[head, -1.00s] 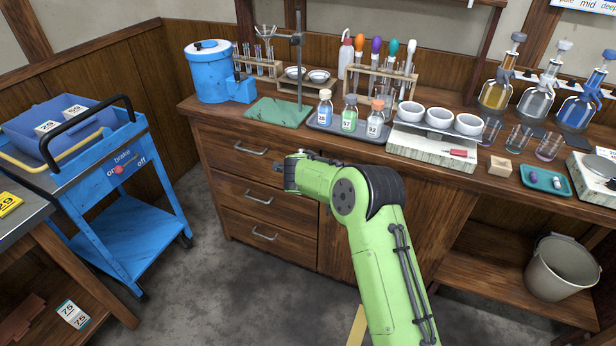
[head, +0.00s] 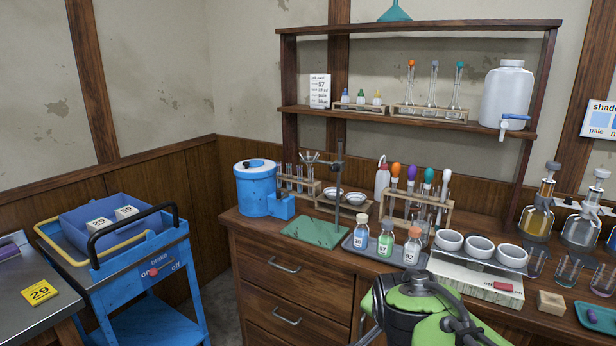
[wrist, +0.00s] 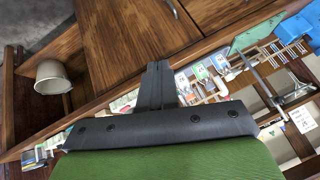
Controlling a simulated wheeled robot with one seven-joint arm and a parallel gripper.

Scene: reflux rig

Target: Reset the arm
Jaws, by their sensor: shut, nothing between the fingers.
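My gripper (wrist: 155,85) shows in the wrist view as two dark fingers pressed together, shut and empty. They stick out from a dark plate on my green wrist. Behind them lies the bench, seen at a slant; I see no contact with anything. In the head view my green and dark arm is folded at the bottom right, in front of the bench's front edge. The fingers cannot be made out there.
Bottles stand on a grey tray (head: 348,243) near the bench's front, just behind my arm. White bowls (head: 480,246), a test-tube rack (head: 432,219) and a blue device (head: 262,190) stand nearby. A blue cart (head: 165,255) is at left. A bucket (wrist: 50,78) shows in the wrist view.

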